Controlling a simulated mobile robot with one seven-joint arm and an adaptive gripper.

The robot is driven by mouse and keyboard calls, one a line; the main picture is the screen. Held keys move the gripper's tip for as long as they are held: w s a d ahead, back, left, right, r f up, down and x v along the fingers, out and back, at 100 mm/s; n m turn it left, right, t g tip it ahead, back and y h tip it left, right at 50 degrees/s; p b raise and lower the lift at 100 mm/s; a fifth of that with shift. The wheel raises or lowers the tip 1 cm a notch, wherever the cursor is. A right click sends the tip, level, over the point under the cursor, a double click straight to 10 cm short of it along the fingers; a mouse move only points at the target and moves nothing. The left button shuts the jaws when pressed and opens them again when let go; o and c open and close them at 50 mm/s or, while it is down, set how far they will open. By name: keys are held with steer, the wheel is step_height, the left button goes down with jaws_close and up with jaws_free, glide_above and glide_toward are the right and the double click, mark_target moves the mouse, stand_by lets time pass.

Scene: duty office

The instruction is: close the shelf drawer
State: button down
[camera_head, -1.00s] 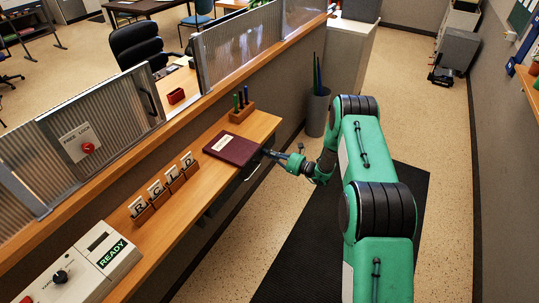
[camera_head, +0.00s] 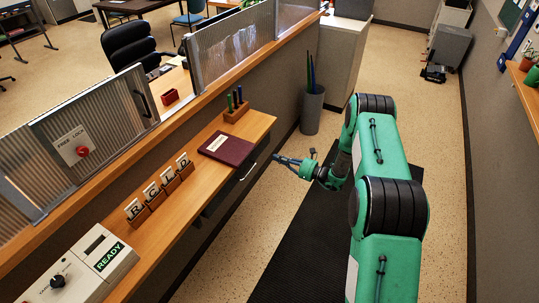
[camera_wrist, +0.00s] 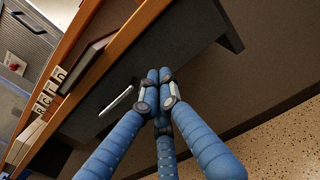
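The wooden shelf (camera_head: 205,175) runs along the partition, with a dark drawer under it. The drawer front (camera_wrist: 185,50) shows in the wrist view, under the shelf edge, with no clear gap between them. Its pale bar handle (camera_head: 248,172) also shows in the wrist view (camera_wrist: 117,101). The drawer's inside is hidden.
On the shelf are a dark red book (camera_head: 227,149), a pen block (camera_head: 236,114), letter cards (camera_head: 160,191) and a READY box (camera_head: 85,270). A grey bin (camera_head: 312,110) with sticks stands beyond the shelf end. The aisle over the black mat (camera_head: 290,250) is open.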

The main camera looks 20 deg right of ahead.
steer(key=shift+p+v, duration=0.3)
steer(key=shift+v, duration=2.4)
steer(key=s+a+r+n+g+y, duration=0.1)
steer(key=s+a+r+n+g, duration=0.15)
steer(key=a+r, duration=0.4)
steer(key=s+a+r+n+g+y, duration=0.1)
steer(key=a+r+n+g, duration=0.25)
steer(key=r, duration=0.55)
steer(key=s+a+r+n+g+h, duration=0.3)
steer(key=s+a+r+n+g, duration=0.35)
steer(key=s+r, duration=0.65)
steer(key=s+a+r+n+h, duration=0.25)
steer(key=s+r+n, duration=0.2)
steer(key=s, duration=0.35)
steer(key=s+a+r+n+h, duration=0.1)
steer(key=s+r+n+h, duration=0.25)
steer(key=s+r, duration=0.35)
steer(key=s+d+r+n+t+h, duration=0.2)
steer(key=s+d+n+h, duration=0.1)
steer(key=s, duration=0.5)
steer(key=s+d+r+n+t+h, duration=0.2)
steer(key=s+d+r+n+t, duration=0.1)
steer(key=s, duration=0.5)
steer(key=shift+s+d+h, duration=0.25)
steer(key=shift+h, duration=0.15)
